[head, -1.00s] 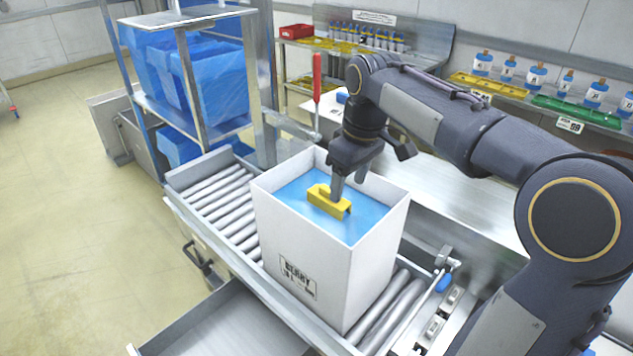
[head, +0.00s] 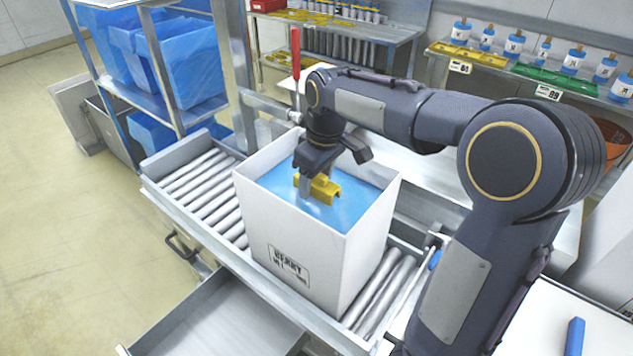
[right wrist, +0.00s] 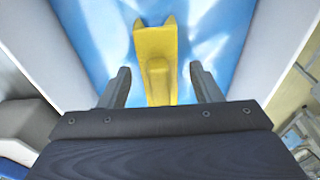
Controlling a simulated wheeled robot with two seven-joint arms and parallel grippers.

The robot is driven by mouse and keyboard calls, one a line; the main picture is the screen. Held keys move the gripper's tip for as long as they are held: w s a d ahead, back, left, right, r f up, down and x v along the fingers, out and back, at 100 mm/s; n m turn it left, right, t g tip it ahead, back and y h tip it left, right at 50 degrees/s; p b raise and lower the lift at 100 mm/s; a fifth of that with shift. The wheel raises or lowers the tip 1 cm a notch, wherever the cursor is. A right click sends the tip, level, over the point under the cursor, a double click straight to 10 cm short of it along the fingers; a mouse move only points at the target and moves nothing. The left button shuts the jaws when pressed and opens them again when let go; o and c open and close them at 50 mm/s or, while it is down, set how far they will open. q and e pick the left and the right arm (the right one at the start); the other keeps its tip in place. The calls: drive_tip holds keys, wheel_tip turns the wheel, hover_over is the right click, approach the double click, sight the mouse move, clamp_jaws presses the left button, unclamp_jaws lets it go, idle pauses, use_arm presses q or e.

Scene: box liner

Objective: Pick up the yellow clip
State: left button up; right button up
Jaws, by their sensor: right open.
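The yellow clip (head: 318,189) lies on the blue liner (head: 350,207) inside the white box (head: 300,243), which stands on the roller conveyor. My right gripper (head: 306,190) reaches down into the box opening, right at the clip, and hides part of it. In the right wrist view the clip (right wrist: 157,60) lies between the two open fingers of the gripper (right wrist: 160,85), with a gap on both sides. My left gripper does not show.
A red-handled tool (head: 295,58) stands upright behind the box. Bare rollers (head: 200,187) lie left of the box. Blue-lined bins (head: 180,60) fill a rack at the back left. An open drawer (head: 220,325) juts out in front.

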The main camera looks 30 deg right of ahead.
drive_tip(key=c, duration=1.1)
drive_tip(key=shift+o, duration=0.2)
drive_tip(key=shift+r, duration=0.15)
